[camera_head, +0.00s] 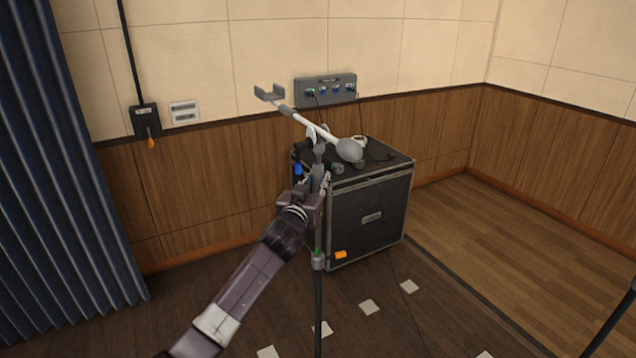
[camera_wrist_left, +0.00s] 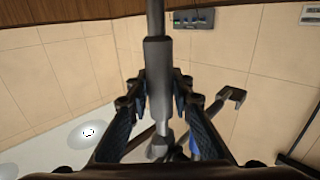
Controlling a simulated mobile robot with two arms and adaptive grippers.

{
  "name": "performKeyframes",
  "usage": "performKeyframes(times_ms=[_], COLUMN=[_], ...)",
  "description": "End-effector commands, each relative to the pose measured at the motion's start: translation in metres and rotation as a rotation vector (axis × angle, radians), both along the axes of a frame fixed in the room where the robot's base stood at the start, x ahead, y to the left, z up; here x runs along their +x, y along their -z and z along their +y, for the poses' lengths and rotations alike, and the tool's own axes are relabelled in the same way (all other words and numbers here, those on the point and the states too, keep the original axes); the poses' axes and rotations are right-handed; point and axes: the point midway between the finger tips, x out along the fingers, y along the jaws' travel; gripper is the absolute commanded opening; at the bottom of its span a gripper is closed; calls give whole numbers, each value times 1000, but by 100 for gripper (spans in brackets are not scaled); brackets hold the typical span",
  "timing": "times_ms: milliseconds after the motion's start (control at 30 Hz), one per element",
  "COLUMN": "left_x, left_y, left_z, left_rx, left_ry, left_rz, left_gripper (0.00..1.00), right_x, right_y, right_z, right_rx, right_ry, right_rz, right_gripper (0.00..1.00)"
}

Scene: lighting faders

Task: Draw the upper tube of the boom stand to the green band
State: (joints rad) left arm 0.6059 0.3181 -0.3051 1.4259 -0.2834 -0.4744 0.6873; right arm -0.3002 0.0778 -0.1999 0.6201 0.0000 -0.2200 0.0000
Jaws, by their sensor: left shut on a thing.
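The boom stand has a dark lower tube (camera_head: 318,310) with a grey collar (camera_head: 318,261) and an orange knob (camera_head: 341,254) at its top. A small bit of green, the green band (camera_head: 317,250), shows just above the collar. My left gripper (camera_head: 317,186) is shut on the upper tube higher up and hides part of it. In the left wrist view the fingers (camera_wrist_left: 158,95) close around a thick grey sleeve of the upper tube (camera_wrist_left: 157,70). Above the gripper, a tilted boom arm (camera_head: 315,125) carries a grey ball (camera_head: 349,150) and a forked end (camera_head: 270,92). My right gripper is out of view.
A black wheeled-looking case (camera_head: 370,215) stands right behind the stand, with a cup (camera_head: 360,143) on top. A wall panel with sockets (camera_head: 325,90) is behind it. A blue curtain (camera_head: 60,170) hangs at left. A dark pole (camera_head: 615,315) shows at lower right.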

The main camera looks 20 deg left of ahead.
Motion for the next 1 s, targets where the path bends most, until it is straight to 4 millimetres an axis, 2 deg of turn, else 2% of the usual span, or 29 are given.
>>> performKeyframes(times_ms=[33,267,300,467,767,867,1000], left_x=[1,1,1,1,0,-5,-22], left_y=[-14,-14,-14,-10,-5,-4,-3], left_z=[1,1,1,1,0,0,-1], left_rx=[3,3,3,2,1,0,-1], left_ry=[1,1,1,1,1,1,1], left_rz=[-23,-24,-24,-17,-9,-8,-7], left_gripper=[0,0,21,39,39,39,39], right_x=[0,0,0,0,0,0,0], right_y=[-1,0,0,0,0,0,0], right_z=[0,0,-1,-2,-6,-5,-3], right_rx=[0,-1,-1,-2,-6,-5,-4], right_ry=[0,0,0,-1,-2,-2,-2], right_rz=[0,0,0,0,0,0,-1], right_gripper=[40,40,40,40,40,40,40])
